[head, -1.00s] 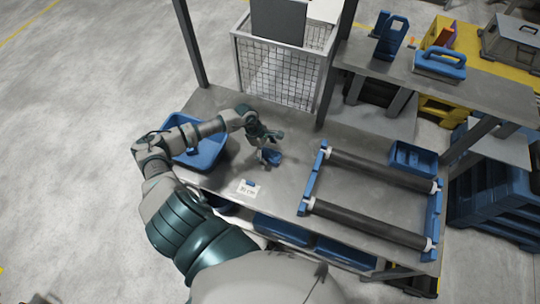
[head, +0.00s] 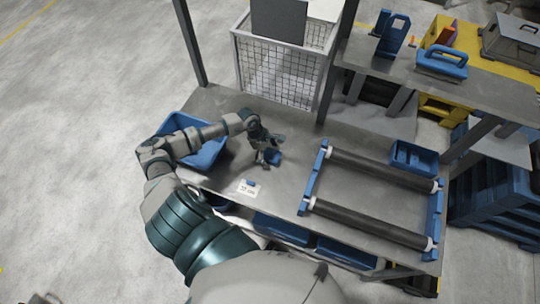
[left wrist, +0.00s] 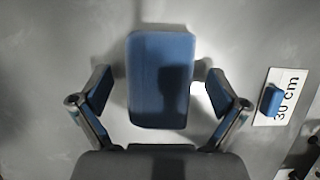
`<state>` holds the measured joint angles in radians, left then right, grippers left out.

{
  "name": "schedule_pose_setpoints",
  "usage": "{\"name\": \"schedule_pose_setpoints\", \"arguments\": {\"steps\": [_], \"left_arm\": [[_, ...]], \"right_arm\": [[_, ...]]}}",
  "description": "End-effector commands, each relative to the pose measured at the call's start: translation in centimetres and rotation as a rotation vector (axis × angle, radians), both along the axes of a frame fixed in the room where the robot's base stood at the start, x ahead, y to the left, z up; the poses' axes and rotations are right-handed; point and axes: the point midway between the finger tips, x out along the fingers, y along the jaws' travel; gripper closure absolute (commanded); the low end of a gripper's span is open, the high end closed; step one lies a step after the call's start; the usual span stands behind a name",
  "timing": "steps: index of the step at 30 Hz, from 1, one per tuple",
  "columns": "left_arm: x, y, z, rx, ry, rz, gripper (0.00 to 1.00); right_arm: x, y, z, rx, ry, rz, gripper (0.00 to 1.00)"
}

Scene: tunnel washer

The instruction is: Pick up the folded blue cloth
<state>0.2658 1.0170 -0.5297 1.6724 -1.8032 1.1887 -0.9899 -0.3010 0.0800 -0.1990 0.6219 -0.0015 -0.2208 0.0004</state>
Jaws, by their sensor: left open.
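The folded blue cloth (head: 273,157) lies on the grey workbench (head: 225,105), left of the roller frame. In the left wrist view the cloth (left wrist: 160,75) is a rounded blue block, with a shadow across its right side. My left gripper (head: 268,158) is over the cloth, partly hiding it in the head view. In the left wrist view my left gripper (left wrist: 160,90) is open, with one finger on each side of the cloth and a gap at both sides. Whether the fingertips are down at bench level I cannot tell. My right gripper is not in view.
A blue bin (head: 205,153) stands left of my left gripper, under my forearm. A "30 cm" card (head: 247,188) with a small blue block lies near the front edge. The roller frame (head: 322,160) is to the right, a wire cage (head: 280,75) behind.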

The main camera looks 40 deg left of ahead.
Motion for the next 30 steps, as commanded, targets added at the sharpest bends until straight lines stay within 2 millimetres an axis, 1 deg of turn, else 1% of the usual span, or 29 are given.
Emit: {"name": "schedule_pose_setpoints", "arguments": {"steps": [10,11,12,14,15,17,18,20,21,30], "left_arm": [[0.0,-0.05,-0.06,0.001,-0.001,-0.001,0.02],[0.0,-0.08,-0.05,0.001,-0.001,-0.001,0.05],[0.01,-0.12,-0.03,0.002,-0.001,-0.001,0.15],[0.0,-0.18,0.01,0.002,-0.001,-0.001,0.3],[0.0,-0.21,0.02,0.003,-0.001,-0.001,0.4],[0.01,-0.23,0.02,0.003,-0.001,-0.001,0.55],[0.01,-0.22,0.0,0.003,-0.001,-0.001,0.65],[0.01,-0.19,-0.01,0.003,0.0,-0.001,0.67],[0.02,-0.15,-0.02,0.002,-0.001,-0.001,0.72],[0.01,0.01,0.17,0.0,-0.001,0.0,0.72]], "right_arm": [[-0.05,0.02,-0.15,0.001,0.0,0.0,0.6],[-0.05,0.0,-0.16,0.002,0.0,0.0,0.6],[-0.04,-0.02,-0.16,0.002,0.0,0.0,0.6],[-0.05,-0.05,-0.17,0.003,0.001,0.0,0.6],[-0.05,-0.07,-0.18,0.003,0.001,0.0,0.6],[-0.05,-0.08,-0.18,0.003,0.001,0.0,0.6],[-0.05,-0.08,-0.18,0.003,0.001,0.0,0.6],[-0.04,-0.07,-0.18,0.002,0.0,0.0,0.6],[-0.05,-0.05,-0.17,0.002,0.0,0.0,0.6],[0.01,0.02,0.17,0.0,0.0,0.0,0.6]]}}
